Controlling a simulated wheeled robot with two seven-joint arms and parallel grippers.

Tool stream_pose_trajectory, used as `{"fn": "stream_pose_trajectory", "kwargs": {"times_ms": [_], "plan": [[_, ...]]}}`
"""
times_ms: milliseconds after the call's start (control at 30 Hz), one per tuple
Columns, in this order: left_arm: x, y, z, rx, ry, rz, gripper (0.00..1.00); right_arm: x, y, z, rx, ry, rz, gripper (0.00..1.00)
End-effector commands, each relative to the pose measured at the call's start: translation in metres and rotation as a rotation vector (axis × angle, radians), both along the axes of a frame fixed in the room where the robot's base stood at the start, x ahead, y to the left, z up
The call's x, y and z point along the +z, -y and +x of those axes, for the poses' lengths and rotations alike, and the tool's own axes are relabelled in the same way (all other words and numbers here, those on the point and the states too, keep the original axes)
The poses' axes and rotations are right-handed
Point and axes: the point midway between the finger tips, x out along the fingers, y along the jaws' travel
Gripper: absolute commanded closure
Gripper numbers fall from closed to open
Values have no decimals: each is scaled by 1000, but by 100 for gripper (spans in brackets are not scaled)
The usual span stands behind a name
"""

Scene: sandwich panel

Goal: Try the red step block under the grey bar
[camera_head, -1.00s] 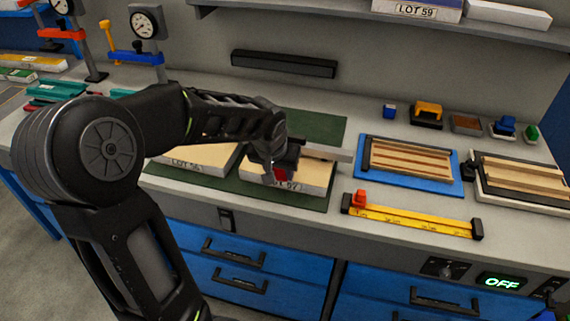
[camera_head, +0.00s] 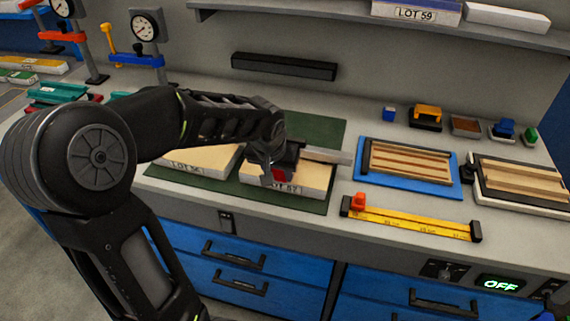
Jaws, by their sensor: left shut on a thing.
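My left gripper (camera_head: 270,172) is over the front part of the panel marked LOT 57 (camera_head: 312,178), shut on the red step block (camera_head: 279,175). Only a small red patch of the block shows; dark fingers hide the rest. The grey bar (camera_head: 328,156) lies across the panel's far part and sticks out past its right edge; its left end is hidden behind my gripper. The block is close in front of the bar. I cannot tell whether they touch. My right gripper is not in view.
A second panel, LOT 56 (camera_head: 190,160), lies left on the green mat (camera_head: 318,124), partly behind my arm. To the right are a blue tray with wooden strips (camera_head: 367,181), another strip panel (camera_head: 520,178) and a yellow ruler (camera_head: 415,221) with a red slider.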

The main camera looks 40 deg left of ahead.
Motion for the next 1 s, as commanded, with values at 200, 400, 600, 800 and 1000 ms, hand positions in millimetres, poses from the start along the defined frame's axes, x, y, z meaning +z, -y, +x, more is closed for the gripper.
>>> {"fn": "stream_pose_trajectory", "kwargs": {"times_ms": [200, 400, 600, 800, 1000], "plan": [[17, 0, 0, 0, 1, 0, 100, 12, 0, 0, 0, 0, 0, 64], [30, 0, 0, 0, 2, 1, 100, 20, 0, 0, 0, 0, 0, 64], [43, 0, 0, 0, 0, 0, 100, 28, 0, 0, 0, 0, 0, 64], [54, 0, 0, 0, 1, 0, 100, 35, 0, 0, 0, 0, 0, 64], [55, 0, 0, 0, 1, 0, 100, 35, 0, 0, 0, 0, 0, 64]]}}
